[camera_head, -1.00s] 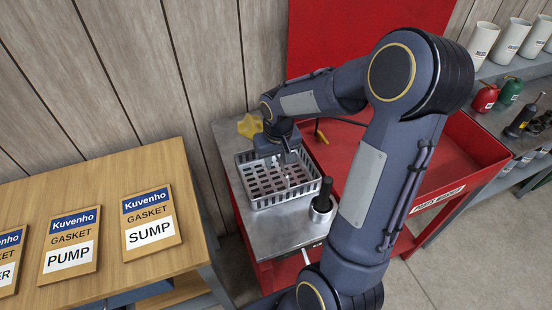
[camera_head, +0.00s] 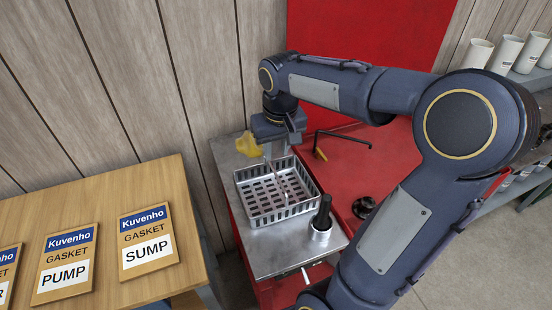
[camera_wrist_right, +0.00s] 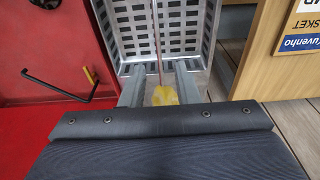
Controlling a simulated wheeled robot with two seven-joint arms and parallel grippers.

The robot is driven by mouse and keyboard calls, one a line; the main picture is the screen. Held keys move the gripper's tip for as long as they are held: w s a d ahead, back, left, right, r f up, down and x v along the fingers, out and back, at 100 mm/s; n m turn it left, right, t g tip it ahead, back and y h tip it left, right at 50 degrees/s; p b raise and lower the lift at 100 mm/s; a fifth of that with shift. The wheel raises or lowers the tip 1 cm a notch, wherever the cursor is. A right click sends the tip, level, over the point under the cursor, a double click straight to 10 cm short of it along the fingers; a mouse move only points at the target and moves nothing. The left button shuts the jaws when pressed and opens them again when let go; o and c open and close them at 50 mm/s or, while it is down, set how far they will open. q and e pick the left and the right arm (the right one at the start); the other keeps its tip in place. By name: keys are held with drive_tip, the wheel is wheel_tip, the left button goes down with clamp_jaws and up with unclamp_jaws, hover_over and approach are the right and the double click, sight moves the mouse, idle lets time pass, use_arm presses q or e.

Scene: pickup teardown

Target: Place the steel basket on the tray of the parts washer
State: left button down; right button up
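The grey steel basket (camera_head: 262,217), with slotted walls and floor, sits on the bare steel tray (camera_head: 270,256) at the left of the red parts washer (camera_head: 345,180). Its thin handle (camera_head: 283,183) stands up across the middle. My right gripper (camera_head: 278,150) is above the basket's far side, close to the handle. In the right wrist view its two fingers (camera_wrist_right: 160,86) are apart, with the handle (camera_wrist_right: 156,40) in line with the gap; contact cannot be told. The basket (camera_wrist_right: 207,30) lies beyond the fingertips there. My left gripper is not in view.
A dark-handled brush in a metal cup (camera_head: 321,225) stands beside the basket. A yellow item (camera_head: 248,144) lies behind it. A black bent rod (camera_head: 345,137) is on the red washer. A wooden table (camera_head: 110,220) with gasket boards stands at left.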

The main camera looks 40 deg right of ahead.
drive_tip(key=s+a+f+n+t+y, duration=0.1)
drive_tip(key=s+a+t+y, duration=0.3)
drive_tip(key=s+a, duration=0.9)
drive_tip(key=shift+s+a+f+n, duration=0.25)
drive_tip(key=shift+s+f+n, duration=0.25)
drive_tip(key=shift+s, duration=0.75)
drive_tip(key=shift+s+d, duration=0.1)
